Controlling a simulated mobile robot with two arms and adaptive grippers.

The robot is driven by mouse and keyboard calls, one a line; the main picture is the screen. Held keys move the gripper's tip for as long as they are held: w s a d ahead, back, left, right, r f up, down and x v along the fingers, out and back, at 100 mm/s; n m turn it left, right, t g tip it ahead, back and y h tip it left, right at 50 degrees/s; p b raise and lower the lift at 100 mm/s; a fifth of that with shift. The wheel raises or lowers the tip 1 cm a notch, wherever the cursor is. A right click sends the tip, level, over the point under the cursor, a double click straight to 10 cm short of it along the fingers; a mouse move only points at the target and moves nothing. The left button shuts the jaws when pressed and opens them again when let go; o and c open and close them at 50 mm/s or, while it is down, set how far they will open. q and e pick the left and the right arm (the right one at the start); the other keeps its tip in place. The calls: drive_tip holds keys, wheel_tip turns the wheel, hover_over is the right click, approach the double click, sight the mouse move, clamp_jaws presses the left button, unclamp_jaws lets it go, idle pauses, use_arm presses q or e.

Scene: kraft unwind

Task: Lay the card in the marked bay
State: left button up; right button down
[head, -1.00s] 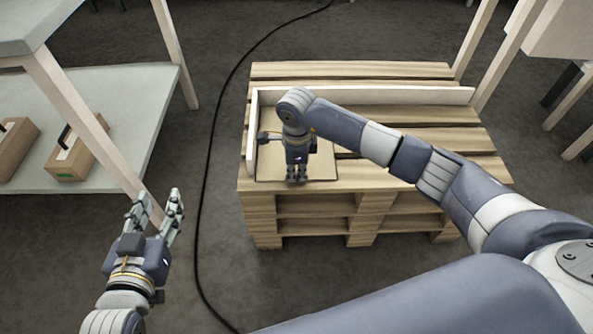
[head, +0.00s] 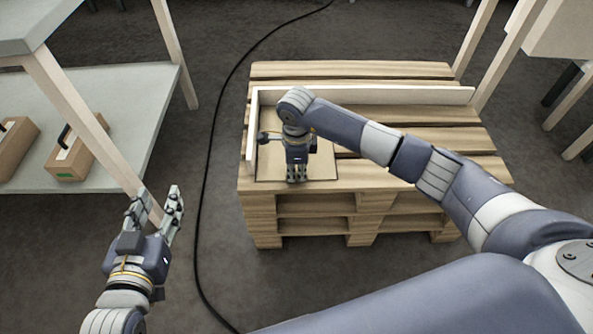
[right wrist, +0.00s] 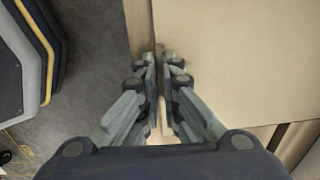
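A flat tan card (head: 322,160) lies at the near left of the pallet, inside a dark outline and beside the white rails. I cannot make out separate edges of card and marked bay. My right gripper (head: 297,180) points down over its front part and hides some of it. In the right wrist view, its fingers (right wrist: 161,60) are close together with a narrow gap, at the left edge of the large tan sheet (right wrist: 240,60). Whether they pinch anything is unclear. My left gripper (head: 158,192) is open and empty over the floor at left.
White rails (head: 370,96) run along the pallet's back and left side. The pallet slats (head: 450,140) at right are bare. A shelf table (head: 135,110) with brown boxes (head: 78,160) stands at left. A black cable (head: 207,170) crosses the floor.

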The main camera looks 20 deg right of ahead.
idle(0.7)
drive_tip(key=c, duration=1.7)
unclamp_jaws()
